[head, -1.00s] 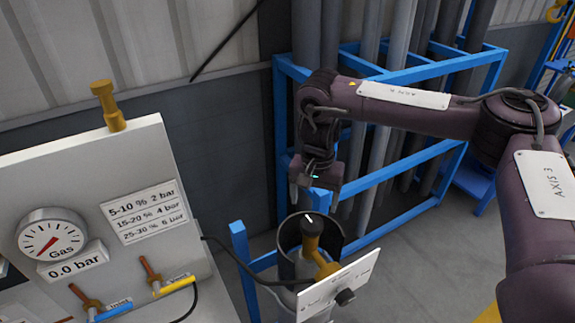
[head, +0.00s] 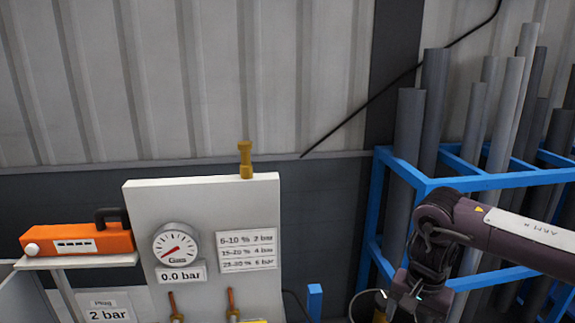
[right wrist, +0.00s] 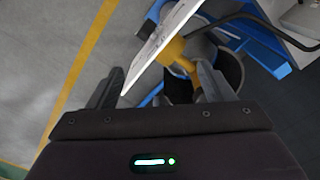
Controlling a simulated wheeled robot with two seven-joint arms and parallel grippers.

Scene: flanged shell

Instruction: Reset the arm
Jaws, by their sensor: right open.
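My right arm comes in from the right edge in the head view. My right gripper (head: 402,308) hangs at the lower edge, pointing down, with its fingertips cut off or hard to make out. In the right wrist view my right gripper (right wrist: 160,75) has its two dark fingers wide apart. I see nothing held, and cannot tell whether the finger touches the fitting. My left gripper is in neither view.
A grey gas panel (head: 206,215) with a gauge (head: 175,245) and "0.0 bar" label stands left of my arm. An orange case (head: 78,242) sits on a shelf. A blue rack (head: 376,205) of grey pipes stands behind my arm. Open floor (right wrist: 50,40) shows left.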

